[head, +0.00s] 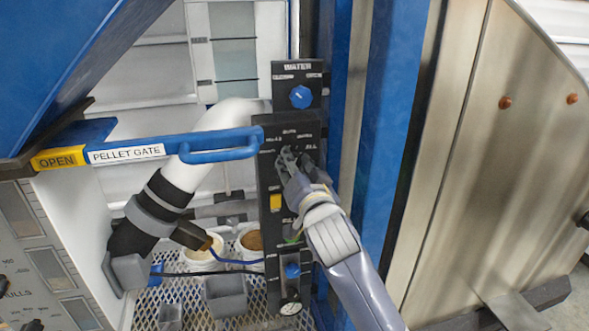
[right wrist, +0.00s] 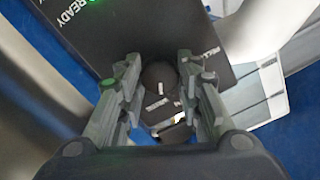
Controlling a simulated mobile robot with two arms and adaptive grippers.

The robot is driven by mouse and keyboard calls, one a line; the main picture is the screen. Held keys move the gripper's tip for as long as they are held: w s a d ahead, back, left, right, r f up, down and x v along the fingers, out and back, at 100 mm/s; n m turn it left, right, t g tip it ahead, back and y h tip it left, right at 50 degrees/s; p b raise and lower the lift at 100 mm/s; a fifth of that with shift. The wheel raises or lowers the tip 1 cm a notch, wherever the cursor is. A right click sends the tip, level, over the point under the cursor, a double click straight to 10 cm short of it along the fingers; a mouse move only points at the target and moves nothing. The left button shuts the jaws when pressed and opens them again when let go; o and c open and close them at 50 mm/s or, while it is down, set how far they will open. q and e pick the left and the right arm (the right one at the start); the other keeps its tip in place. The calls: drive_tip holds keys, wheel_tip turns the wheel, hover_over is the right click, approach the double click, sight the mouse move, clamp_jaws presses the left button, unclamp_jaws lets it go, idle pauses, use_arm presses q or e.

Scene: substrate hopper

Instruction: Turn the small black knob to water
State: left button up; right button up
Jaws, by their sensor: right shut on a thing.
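The small black knob (right wrist: 158,75) sits on the black control panel (head: 267,210), with a short white mark on its face. My right gripper (head: 288,155) is at the panel's upper part. In the right wrist view my right gripper's fingers (right wrist: 160,88) stand on both sides of the knob and are shut on it. My left gripper is not in view.
A blue WATER knob (head: 301,97) is above the panel. The blue pellet gate handle (head: 220,145) reaches close to the panel's left side. A blue post (head: 385,150) stands at right.

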drive_tip(key=shift+m, duration=1.1)
drive_tip(key=o, duration=1.1)
drive_tip(key=shift+c, duration=0.2)
drive_tip(key=shift+s, duration=0.1)
drive_tip(key=v, duration=1.1)
drive_tip(key=shift+s+d, duration=0.15)
drive_tip(key=shift+s, duration=0.2)
drive_tip(key=shift+f, duration=0.15)
